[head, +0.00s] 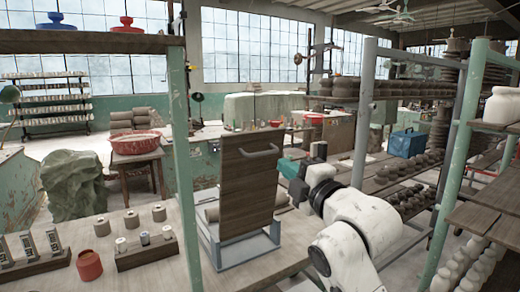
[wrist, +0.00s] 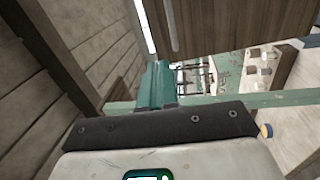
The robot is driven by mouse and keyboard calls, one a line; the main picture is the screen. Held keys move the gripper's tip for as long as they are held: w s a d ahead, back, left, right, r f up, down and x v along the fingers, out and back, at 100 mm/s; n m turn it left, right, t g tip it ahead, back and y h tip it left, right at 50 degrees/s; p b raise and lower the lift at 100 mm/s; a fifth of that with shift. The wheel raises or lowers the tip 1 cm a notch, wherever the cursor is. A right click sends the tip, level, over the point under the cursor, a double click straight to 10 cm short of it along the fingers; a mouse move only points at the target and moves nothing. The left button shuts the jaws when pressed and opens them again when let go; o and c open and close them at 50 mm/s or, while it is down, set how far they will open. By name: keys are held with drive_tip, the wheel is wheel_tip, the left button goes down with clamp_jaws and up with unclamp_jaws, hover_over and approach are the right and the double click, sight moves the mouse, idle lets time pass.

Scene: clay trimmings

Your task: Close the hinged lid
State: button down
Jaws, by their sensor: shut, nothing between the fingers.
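The hinged lid (head: 248,185) is a dark wooden panel with a grey bar handle (head: 259,152) near its top. It stands nearly upright, open, on a low box with a grey-blue frame (head: 243,250) on the bench. My gripper (head: 287,168) is to the right of the lid, its teal fingers shut and empty, near the lid's right edge. In the wrist view the teal fingers (wrist: 155,85) are together, and a wooden panel (wrist: 235,30) fills the upper right. I cannot tell whether the fingers touch the lid. The box's inside is mostly hidden.
Left of the box are a wooden block with small cylinders (head: 146,248), several loose clay cylinders and a red cup (head: 89,265). A green post (head: 186,180) rises between them and the box. Shelves of pots (head: 405,175) stand to the right.

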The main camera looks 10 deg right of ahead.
sight(250, 134)
drive_tip(key=shift+n, duration=0.4)
drive_tip(key=p+x, duration=0.1)
drive_tip(key=x, duration=0.4)
drive_tip(key=r+p+x, duration=0.1)
drive_tip(key=x, duration=0.3)
drive_tip(key=p+x, duration=0.1)
drive_tip(key=x, duration=0.4)
drive_tip(key=shift+w+a+r+p, duration=0.15)
drive_tip(key=shift+r+p, duration=0.15)
drive_tip(key=shift+r, duration=0.1)
